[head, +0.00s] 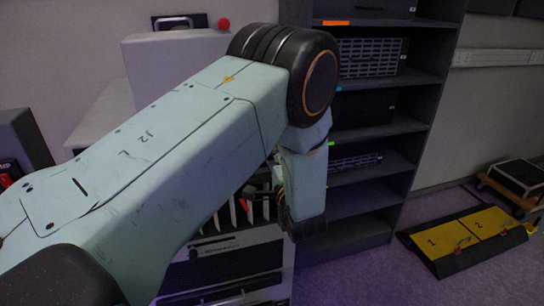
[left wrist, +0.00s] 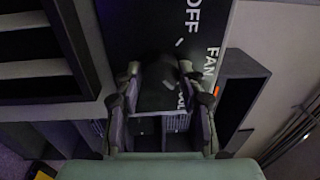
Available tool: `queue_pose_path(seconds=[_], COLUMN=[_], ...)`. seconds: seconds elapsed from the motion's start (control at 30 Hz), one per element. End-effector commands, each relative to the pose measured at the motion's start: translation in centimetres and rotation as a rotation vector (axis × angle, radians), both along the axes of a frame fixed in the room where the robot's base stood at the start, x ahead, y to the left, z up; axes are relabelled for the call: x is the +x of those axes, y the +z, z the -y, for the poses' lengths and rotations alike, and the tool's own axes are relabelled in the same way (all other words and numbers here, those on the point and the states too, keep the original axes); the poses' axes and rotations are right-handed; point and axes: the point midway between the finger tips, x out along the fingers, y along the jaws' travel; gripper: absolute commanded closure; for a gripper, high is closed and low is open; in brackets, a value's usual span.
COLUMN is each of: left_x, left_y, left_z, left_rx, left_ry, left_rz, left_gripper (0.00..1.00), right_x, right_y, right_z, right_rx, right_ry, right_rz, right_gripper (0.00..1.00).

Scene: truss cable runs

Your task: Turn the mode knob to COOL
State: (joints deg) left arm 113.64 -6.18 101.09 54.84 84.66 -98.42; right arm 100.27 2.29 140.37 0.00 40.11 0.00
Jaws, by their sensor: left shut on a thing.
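My left gripper (left wrist: 160,68) is shut on the dark mode knob (left wrist: 163,78) in the left wrist view, with one finger on each side of it. The knob sits on a black panel (left wrist: 128,25) with white lettering. OFF and FAN are readable on the panel, and another label beside the right finger is partly hidden. A short white mark shows near OFF; I cannot tell whether it is the knob's pointer. In the head view my left arm covers the panel and knob. My right gripper is in neither view.
In the head view a dark shelf rack (head: 418,120) holding equipment units stands right of my arm. A yellow and black cable ramp (head: 465,238) and a low wooden dolly (head: 498,190) are on the floor at right. Open floor lies in front of the rack.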

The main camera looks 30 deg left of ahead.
Motion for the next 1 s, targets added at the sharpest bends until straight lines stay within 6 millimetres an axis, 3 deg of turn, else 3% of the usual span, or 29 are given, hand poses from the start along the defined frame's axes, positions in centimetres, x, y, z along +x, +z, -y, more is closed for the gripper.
queue_pose_path(seconds=[0.3,0.67,1.0], left_x=[0.2,-0.2,-3.3], left_y=[0.2,0.0,-0.2], left_z=[0.1,0.4,4.1], left_rx=[0.002,0.001,0.004], left_ry=[-0.004,-0.003,-0.007], left_rz=[0.005,0.001,0.002], left_gripper=[0.38,0.38,0.38], right_x=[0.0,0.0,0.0], right_y=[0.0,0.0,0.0], right_z=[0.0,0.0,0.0], right_rx=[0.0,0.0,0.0], right_ry=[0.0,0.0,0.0], right_rz=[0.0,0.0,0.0], right_gripper=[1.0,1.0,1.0])
